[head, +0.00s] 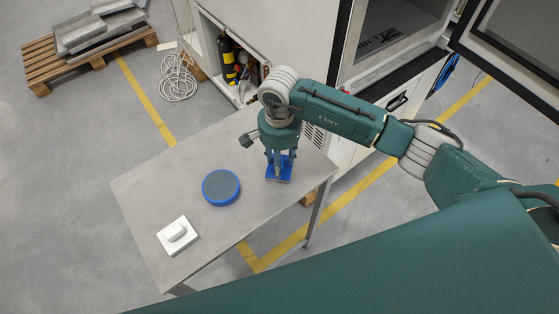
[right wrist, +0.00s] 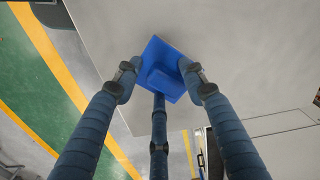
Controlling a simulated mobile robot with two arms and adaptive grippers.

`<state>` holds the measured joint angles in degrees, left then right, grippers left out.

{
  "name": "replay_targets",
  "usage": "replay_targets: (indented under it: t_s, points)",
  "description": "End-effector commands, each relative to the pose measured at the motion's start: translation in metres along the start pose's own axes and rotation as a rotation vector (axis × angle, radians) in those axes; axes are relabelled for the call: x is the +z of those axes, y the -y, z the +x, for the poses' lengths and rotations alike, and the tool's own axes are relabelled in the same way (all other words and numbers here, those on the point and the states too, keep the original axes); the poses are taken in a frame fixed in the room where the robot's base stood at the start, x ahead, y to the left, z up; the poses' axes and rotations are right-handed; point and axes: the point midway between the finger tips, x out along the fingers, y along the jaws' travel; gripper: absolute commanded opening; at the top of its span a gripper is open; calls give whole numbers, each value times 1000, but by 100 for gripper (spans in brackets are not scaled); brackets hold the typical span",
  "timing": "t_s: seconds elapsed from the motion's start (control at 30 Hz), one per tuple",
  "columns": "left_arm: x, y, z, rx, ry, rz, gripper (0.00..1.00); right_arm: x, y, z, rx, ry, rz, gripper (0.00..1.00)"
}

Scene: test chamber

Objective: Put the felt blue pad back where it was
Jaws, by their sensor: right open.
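The blue pad (head: 285,178) is a square plate with a raised blue block on top. It lies on the grey table near its right end, partly hidden by my right gripper (head: 280,160). In the right wrist view the blue pad (right wrist: 157,53) is between the spread fingers of my right gripper (right wrist: 160,76). Those fingers are open and point down around the raised block; whether any touches it I cannot tell. My left gripper is not in view.
On the grey table (head: 150,190) lie a round blue-rimmed disc (head: 221,187) with a grey top and a white square pad (head: 178,236) with a raised block. A cabinet (head: 325,50) stands behind. A pallet (head: 45,65) is far left.

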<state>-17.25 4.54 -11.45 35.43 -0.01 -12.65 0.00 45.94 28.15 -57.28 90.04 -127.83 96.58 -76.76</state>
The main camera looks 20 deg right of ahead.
Motion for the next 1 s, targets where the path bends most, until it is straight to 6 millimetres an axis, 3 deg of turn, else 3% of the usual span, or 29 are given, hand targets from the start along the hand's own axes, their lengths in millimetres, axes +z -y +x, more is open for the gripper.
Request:
replay_targets:
  t_s: [0.17,0.6,0.8,1.0]
  points:
    - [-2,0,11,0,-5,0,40,-2,2,-18,-6,-3,0,41]
    - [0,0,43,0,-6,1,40,-1,1,-104,-5,-2,0,41]
    - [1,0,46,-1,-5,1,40,0,0,-119,-2,0,0,41]
    - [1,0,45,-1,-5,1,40,0,0,-120,-1,0,0,41]
